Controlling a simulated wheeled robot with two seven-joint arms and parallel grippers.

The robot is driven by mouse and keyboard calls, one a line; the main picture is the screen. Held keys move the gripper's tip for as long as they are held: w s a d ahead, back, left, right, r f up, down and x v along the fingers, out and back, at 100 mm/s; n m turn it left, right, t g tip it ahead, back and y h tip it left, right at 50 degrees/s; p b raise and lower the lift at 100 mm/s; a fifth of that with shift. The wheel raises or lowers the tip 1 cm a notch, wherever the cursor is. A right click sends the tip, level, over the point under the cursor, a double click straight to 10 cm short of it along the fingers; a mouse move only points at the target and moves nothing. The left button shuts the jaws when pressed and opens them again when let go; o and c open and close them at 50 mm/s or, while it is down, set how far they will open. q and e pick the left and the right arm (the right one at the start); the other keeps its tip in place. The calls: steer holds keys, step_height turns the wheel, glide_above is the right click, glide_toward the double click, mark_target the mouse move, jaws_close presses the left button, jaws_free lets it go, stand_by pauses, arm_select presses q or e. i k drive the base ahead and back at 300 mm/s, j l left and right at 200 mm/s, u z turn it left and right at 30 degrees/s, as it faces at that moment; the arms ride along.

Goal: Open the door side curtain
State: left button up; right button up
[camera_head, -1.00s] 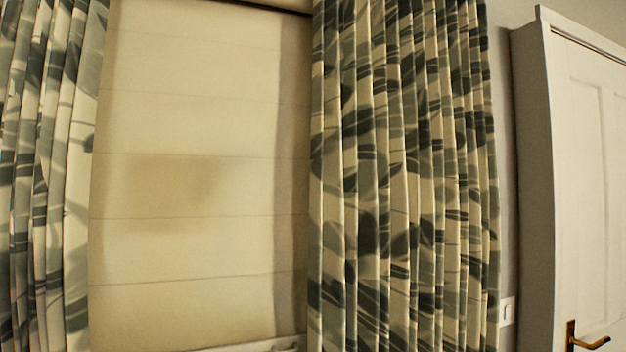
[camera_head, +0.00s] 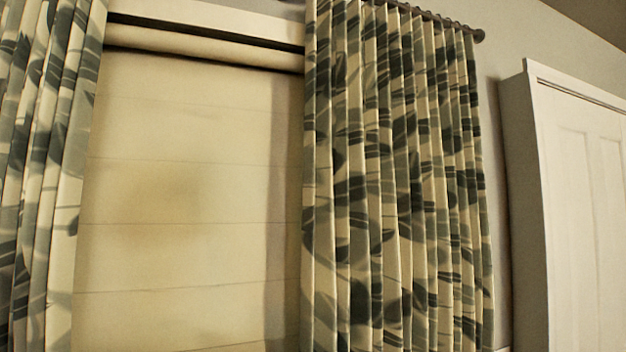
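The door side curtain (camera_head: 392,190) hangs in pleats at the right of the window, beside the white door (camera_head: 588,200). It is cream with a grey-green leaf pattern and covers the window's right edge. Its top hangs from a dark rod (camera_head: 440,18) that ends in a round knob. The other curtain (camera_head: 40,170), of the same pattern, hangs at the far left. Between them is a wide gap. Neither of my grippers is in the head view.
A cream blind (camera_head: 185,190) covers the window between the curtains, below a pale window frame (camera_head: 215,22). A strip of bare grey wall (camera_head: 495,130) lies between the door side curtain and the door frame. The floor is out of view.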

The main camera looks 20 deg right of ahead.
mark_target(318, 304)
steer(key=j+z, duration=0.25)
steer(key=z, duration=0.15)
steer(key=j+z, duration=0.25)
steer(key=z, duration=0.15)
steer(key=j+z, duration=0.4)
steer(key=i+l, duration=0.05)
steer(key=l, duration=0.05)
